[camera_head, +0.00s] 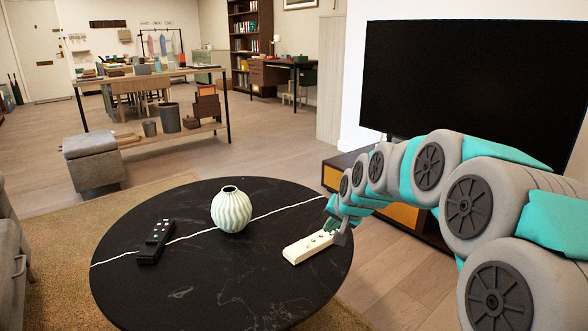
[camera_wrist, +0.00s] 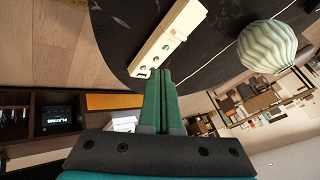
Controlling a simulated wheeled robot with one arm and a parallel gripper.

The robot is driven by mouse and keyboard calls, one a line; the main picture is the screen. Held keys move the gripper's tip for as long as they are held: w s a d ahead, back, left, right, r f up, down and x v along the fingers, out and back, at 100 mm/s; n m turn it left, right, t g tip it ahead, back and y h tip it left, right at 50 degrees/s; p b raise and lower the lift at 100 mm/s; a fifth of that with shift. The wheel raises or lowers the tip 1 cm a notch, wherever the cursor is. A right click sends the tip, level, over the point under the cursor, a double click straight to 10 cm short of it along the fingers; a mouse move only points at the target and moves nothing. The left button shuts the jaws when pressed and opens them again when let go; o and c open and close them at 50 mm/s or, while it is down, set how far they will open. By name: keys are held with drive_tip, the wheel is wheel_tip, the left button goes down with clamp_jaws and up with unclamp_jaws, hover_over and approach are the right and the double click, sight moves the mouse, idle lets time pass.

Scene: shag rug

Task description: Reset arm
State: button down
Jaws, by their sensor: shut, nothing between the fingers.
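My arm reaches in from the right in the head view, and my gripper (camera_head: 338,232) is over the right edge of the round black table (camera_head: 215,285). In the wrist view the two green fingers of my gripper (camera_wrist: 159,72) are together with nothing between them. A white remote (camera_head: 308,247) lies on the table by the fingertips; it also shows in the wrist view (camera_wrist: 168,45), just beyond them. I cannot tell whether the fingers touch it. A pale green ribbed vase (camera_head: 231,210) stands mid-table, and a black remote (camera_head: 156,241) lies at the left.
A large television (camera_head: 470,85) stands behind my arm, above a low cabinet (camera_head: 345,172) close to the table's right side. A grey ottoman (camera_head: 93,160) and a wooden console table (camera_head: 150,80) are further back. Wood floor (camera_head: 255,150) lies clear behind the table.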

drive_tip(key=s+d+n+g+h+p, duration=0.2)
drive_tip(key=s+g, duration=0.7)
drive_tip(key=s, duration=3.6)
drive_tip(key=n+p, duration=0.2)
drive_tip(key=n, duration=0.1)
drive_tip(key=shift+s+d+f+p, duration=0.2)
drive_tip(key=shift+s+p, duration=0.1)
drive_tip(key=shift+p, duration=0.1)
drive_tip(key=shift+r, duration=0.15)
